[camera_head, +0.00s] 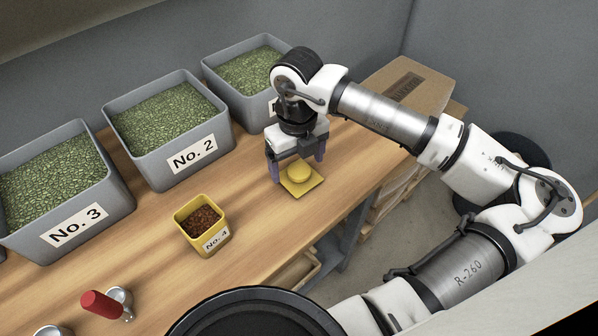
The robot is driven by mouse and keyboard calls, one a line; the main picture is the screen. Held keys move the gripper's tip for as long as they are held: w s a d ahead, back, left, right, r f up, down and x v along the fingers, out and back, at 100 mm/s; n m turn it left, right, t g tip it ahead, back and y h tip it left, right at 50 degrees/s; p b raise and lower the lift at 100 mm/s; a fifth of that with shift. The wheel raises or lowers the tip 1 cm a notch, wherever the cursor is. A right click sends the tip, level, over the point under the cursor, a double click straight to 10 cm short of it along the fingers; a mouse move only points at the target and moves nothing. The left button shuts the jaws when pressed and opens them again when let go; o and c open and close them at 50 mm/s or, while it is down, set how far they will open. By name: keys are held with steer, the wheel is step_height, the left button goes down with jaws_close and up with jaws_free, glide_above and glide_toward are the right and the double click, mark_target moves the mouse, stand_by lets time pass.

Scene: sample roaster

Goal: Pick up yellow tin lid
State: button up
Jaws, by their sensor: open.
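The yellow tin lid (302,186) lies on the wooden table near its right front edge. It is a flat square plate with a round raised knob (299,173) on top. My gripper (297,171) points down over the lid with its fingers apart. One finger is left of the knob and the other is to its right and behind. I cannot tell whether either finger touches the knob. An open yellow tin (224,240) labelled "No. 4", with brown contents, stands to the left and nearer.
Grey bins of green beans, including No. 2 (183,178) and No. 3 (112,200), line the back. A red-handled tool (97,304) and metal cups are at front left. A dark round rim (250,296) is at the front. A cardboard box (428,92) stands at back right.

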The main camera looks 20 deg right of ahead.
mark_target(299, 170)
steer(key=shift+d+f+p, duration=0.1)
steer(key=shift+f+p, duration=0.25)
steer(key=shift+f, duration=1.4)
steer(key=c, duration=0.7)
steer(key=shift+r, duration=0.15)
